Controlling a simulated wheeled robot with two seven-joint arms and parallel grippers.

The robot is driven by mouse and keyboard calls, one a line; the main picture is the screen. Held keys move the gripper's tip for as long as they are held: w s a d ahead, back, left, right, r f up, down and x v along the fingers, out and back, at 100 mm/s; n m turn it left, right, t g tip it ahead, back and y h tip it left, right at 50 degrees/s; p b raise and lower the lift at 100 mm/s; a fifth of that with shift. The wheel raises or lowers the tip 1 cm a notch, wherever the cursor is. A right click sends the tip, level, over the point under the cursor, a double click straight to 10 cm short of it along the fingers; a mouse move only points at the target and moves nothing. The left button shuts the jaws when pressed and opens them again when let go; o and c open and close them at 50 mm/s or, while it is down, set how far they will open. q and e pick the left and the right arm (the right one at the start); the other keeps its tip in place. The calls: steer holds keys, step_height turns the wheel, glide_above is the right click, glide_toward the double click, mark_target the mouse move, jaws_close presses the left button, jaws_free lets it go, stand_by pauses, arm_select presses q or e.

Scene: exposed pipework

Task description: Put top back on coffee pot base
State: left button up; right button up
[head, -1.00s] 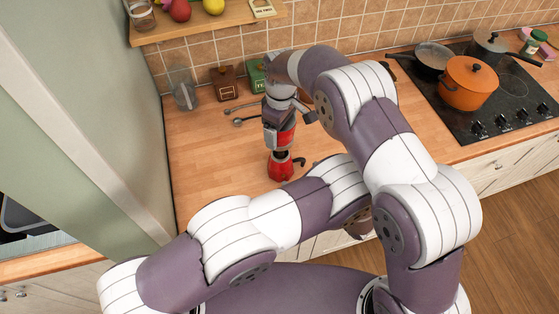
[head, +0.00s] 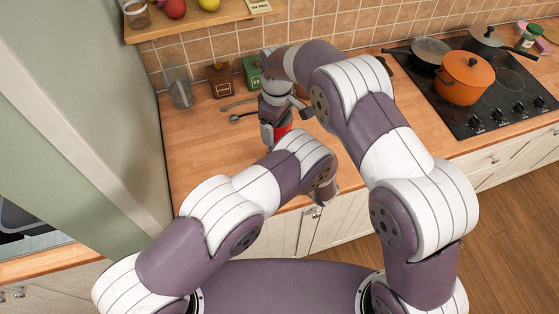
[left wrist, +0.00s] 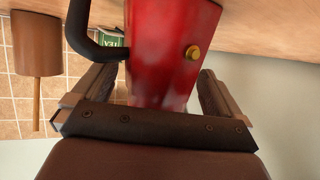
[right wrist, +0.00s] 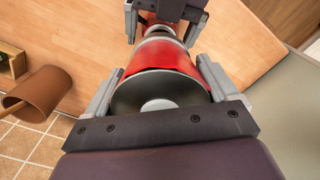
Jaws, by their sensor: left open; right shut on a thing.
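The red coffee pot top (right wrist: 160,60) is between the fingers of my right gripper (right wrist: 158,66), which is shut on it. Its dark grey round end faces the right wrist camera. The top also shows as a red patch (head: 283,130) in the head view, held above the counter. The red base (left wrist: 165,50), with a black handle (left wrist: 78,30) and a brass valve (left wrist: 192,52), stands on the counter. My left gripper (left wrist: 155,78) is open, with a finger on each side of the base. My left arm hides the base and left gripper in the head view.
An orange pot (head: 467,80) and pans stand on the hob to the right. The wooden counter (head: 210,150) is clear at the left.

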arm_select(q)
steer(key=c, duration=1.5)
steer(key=shift+c, duration=0.2)
arm_select(e)
steer(key=shift+d+f, duration=0.1)
steer(key=shift+f, duration=2.35)
steer(key=shift+s, duration=0.1)
steer(key=shift+f, duration=0.9)
steer(key=shift+f, duration=0.5)
